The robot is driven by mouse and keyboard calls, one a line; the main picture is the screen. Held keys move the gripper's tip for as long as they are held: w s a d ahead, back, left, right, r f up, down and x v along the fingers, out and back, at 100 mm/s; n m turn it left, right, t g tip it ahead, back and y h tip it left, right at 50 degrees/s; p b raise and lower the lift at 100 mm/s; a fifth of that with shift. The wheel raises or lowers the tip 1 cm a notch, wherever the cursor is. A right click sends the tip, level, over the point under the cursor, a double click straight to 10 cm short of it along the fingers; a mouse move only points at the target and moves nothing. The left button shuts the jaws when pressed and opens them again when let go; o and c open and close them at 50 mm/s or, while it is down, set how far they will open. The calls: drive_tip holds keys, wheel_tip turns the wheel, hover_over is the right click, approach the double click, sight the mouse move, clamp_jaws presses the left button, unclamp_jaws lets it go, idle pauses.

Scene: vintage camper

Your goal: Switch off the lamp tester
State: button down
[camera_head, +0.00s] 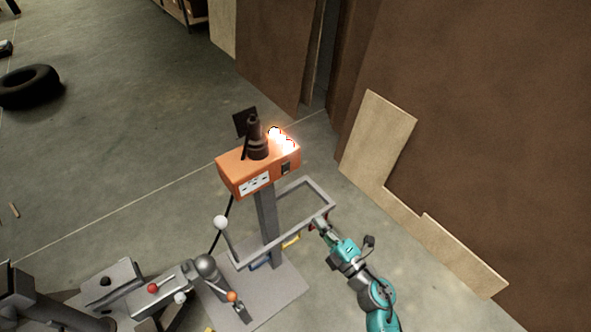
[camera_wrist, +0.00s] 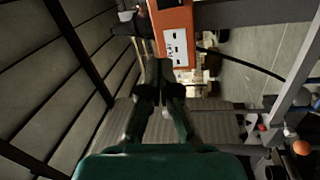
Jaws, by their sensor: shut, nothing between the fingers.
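The lamp tester (camera_head: 232,172) is an orange box on a grey post, with bright glowing lamps (camera_head: 281,138) on top. Its front has a white socket plate (camera_head: 254,183) and, to the right, a small dark switch-like panel (camera_head: 286,167); its on or off position is too small to tell. My gripper (camera_head: 318,222) is below and right of the box, beside the grey frame. In the wrist view, my gripper's dark fingers (camera_wrist: 159,70) are together and empty. The orange box (camera_wrist: 174,18) and socket plate (camera_wrist: 176,47) show just beyond them.
A grey rectangular frame (camera_head: 327,194) stands around the post, close to my gripper. A lever with a white knob (camera_head: 221,222) and a machine with coloured knobs (camera_head: 153,288) are at left. Boards (camera_head: 377,137) lean at right. Open floor lies behind left.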

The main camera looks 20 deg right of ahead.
sight(287, 166)
drive_tip(key=w, duration=0.1)
drive_tip(key=w+d+n, duration=0.1)
drive_tip(key=w, duration=0.1)
drive_tip(key=w+d+n, duration=0.1)
drive_tip(key=w, duration=0.1)
drive_tip(key=shift+d+g+y, duration=0.25)
drive_tip(key=shift+g+y, duration=0.05)
drive_tip(key=shift+w, duration=0.1)
drive_tip(key=x, duration=1.4)
drive_tip(key=shift+r, duration=0.1)
drive_tip(key=shift+w+r, duration=0.1)
drive_tip(key=shift+w, duration=0.1)
